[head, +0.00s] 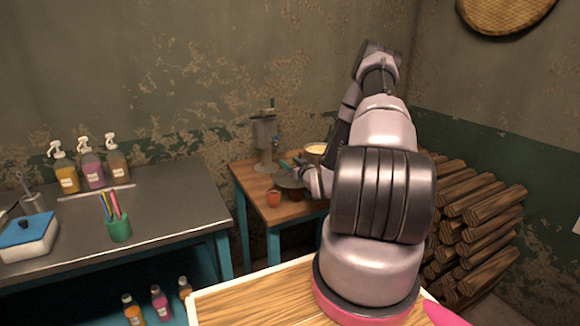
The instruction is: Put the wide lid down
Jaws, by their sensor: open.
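The wide lid looks to be the grey round disc (287,181) on or just above the small wooden table (254,186), partly hidden by my gripper. My gripper (290,162), with teal fingers, is small in the head view and sits right at the lid. It is open; whether a finger still touches the lid cannot be told. A metal pot (315,149) with pale cream contents stands just behind my gripper, uncovered, its right side hidden by my arm.
An orange-brown cup (273,198) and a darker one (296,194) stand at the table's front. A metal press-like device (265,142) stands at the back. A steel bench (165,214) with bottles is left; stacked logs (475,215) are right.

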